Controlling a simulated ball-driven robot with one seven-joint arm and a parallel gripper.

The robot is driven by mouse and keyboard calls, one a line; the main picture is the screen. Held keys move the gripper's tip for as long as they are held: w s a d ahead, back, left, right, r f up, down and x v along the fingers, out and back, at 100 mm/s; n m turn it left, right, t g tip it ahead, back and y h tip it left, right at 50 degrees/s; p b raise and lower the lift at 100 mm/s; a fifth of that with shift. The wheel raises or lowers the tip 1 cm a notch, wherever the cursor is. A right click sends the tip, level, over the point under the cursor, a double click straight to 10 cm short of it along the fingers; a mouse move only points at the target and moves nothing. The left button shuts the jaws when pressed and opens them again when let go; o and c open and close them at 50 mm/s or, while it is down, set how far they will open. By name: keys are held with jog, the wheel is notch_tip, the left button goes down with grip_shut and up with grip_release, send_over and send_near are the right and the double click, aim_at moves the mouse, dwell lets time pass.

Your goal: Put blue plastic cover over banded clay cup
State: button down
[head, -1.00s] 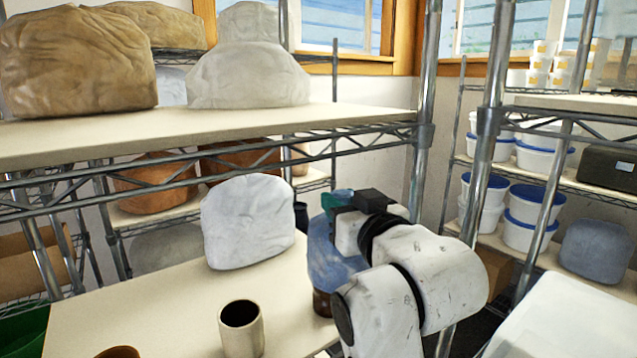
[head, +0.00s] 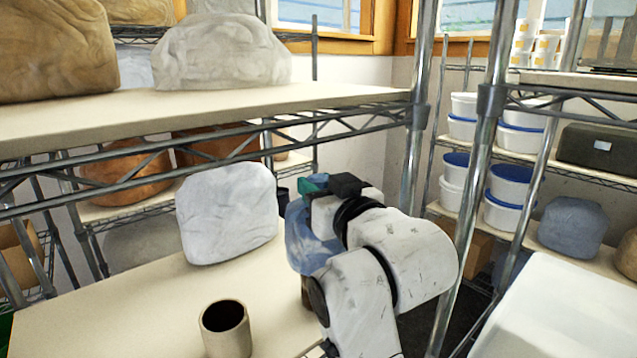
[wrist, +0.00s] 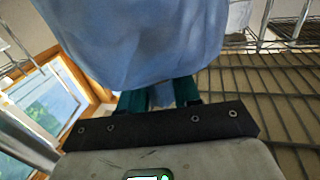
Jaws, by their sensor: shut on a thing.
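My gripper (head: 312,186) is shut on the blue plastic cover (head: 303,238), which hangs down beside my arm. In the wrist view the teal fingers (wrist: 157,96) pinch its edge, and the blue cover (wrist: 140,40) fills the upper middle. Just below the cover in the head view a brown cup (head: 306,292) shows, mostly hidden by my arm; I cannot see bands on it. Whether the cover touches or surrounds it I cannot tell. A cream cup (head: 226,332) with a dark inside stands open on the board, left of my gripper.
A white draped lump (head: 228,214) stands behind on the same board (head: 110,315). Metal shelf posts (head: 487,130) and an upper shelf (head: 210,108) with wrapped lumps frame the space. Tubs with blue rims (head: 508,188) stand at the right. The board's left part is clear.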

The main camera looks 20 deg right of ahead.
notch_tip(320, 180, down, 10)
jog(key=b, duration=0.6)
jog(key=shift+r, duration=0.2)
jog(key=shift+f, duration=0.35)
dwell(0.7)
jog(key=c, duration=0.7)
grip_release()
jog(key=s, duration=0.3)
jog(key=s+b, duration=0.1)
jog(key=s, duration=0.6)
jog(key=shift+s+d, duration=0.25)
jog(key=shift+s, duration=0.15)
jog(key=shift+s+f, duration=0.1)
